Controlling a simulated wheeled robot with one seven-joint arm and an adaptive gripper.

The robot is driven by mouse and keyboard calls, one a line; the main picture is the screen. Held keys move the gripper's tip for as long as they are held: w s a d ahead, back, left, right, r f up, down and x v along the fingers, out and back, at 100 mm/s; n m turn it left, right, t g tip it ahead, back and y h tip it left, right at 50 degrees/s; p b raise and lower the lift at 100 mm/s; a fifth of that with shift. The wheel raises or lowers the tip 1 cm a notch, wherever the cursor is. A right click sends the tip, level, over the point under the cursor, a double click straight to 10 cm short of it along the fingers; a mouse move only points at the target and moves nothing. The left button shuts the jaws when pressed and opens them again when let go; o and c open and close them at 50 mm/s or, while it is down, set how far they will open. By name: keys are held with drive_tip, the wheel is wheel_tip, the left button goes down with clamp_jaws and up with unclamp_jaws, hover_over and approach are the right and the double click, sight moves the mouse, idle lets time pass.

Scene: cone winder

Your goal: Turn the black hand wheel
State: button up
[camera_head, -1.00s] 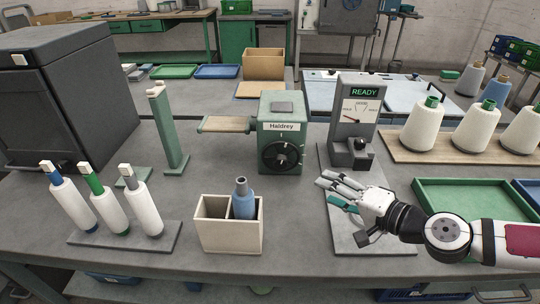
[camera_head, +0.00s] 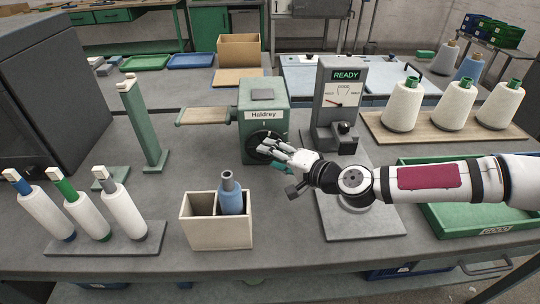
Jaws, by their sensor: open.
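The black hand wheel (camera_head: 258,139) is on the front face of the green box labelled Haldrey (camera_head: 264,97). The wheel's right and lower parts are hidden behind my gripper. My gripper (camera_head: 269,151) comes in from the right, with its fingers pointing left at the wheel. Its fingers are open and overlap the wheel in the picture. I cannot tell whether they touch it.
A beige bin (camera_head: 217,233) with a blue bottle-shaped item (camera_head: 231,196) stands in front of the box. A green post (camera_head: 145,125) stands left, and a grey READY gauge stand (camera_head: 337,100) right. A green tray (camera_head: 460,217) lies under my arm.

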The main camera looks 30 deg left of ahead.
drive_tip(key=shift+x, duration=0.8)
drive_tip(key=shift+c, duration=0.3)
drive_tip(key=c, duration=1.1)
drive_tip(key=p, duration=0.1)
drive_tip(key=n+h+p, duration=0.1)
drive_tip(key=p, duration=0.1)
drive_tip(key=shift+s+r, duration=0.2)
drive_tip(key=shift+r, duration=0.1)
drive_tip(key=shift+w+f+n+h+p, duration=0.15)
drive_tip(key=shift+n+h+p, duration=0.15)
drive_tip(key=shift+h+p, duration=0.35)
drive_tip(key=o, duration=1.2)
drive_tip(key=shift+c, duration=0.2)
